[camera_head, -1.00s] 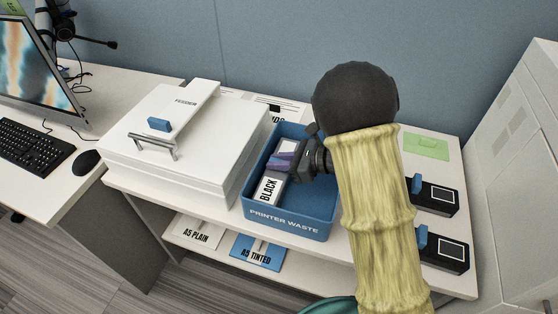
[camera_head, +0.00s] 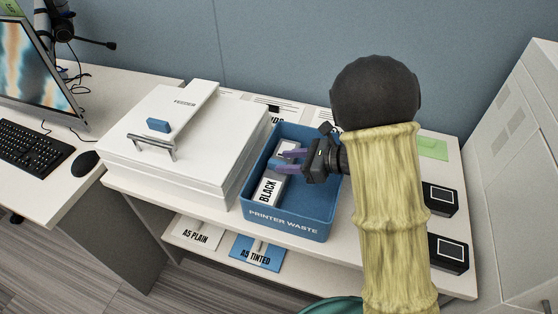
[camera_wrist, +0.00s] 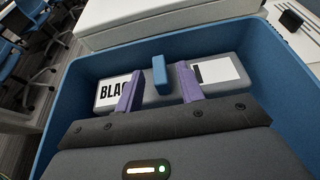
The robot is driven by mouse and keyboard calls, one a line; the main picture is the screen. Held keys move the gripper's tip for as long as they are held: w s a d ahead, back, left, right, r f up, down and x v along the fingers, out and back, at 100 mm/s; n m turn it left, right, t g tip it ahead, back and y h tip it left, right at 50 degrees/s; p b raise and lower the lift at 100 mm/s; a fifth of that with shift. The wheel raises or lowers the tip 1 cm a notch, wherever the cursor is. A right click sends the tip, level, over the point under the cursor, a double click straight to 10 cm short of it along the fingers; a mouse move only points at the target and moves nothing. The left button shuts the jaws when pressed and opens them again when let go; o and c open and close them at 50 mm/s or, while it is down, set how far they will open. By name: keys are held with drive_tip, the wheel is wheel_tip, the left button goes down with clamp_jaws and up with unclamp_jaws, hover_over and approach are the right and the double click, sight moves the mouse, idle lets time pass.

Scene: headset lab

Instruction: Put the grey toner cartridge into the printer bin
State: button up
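The grey toner cartridge (camera_head: 268,188), with a white label reading BLACK, lies inside the blue printer waste bin (camera_head: 290,225). The wrist view shows the cartridge (camera_wrist: 112,92) against the bin's far wall (camera_wrist: 215,38), with a blue tab (camera_wrist: 160,75) standing up from it. My gripper (camera_head: 283,160) is over the bin. In the wrist view its two purple fingers (camera_wrist: 160,88) stand apart on either side of the tab, with gaps between them and it. The gripper's dark body hides the near part of the bin.
A white printer (camera_head: 180,140) with a feeder stands left of the bin. Two black boxes (camera_head: 440,199) (camera_head: 450,252) with square light outlines are on the right of the table, partly behind my arm. A green card (camera_head: 432,149) lies behind them. A tall white cabinet (camera_head: 515,170) is at far right.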

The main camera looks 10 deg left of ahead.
drive_tip(key=v, duration=0.8)
drive_tip(key=shift+d, duration=0.35)
drive_tip(key=shift+w+r, duration=0.1)
drive_tip(key=shift+r, duration=0.05)
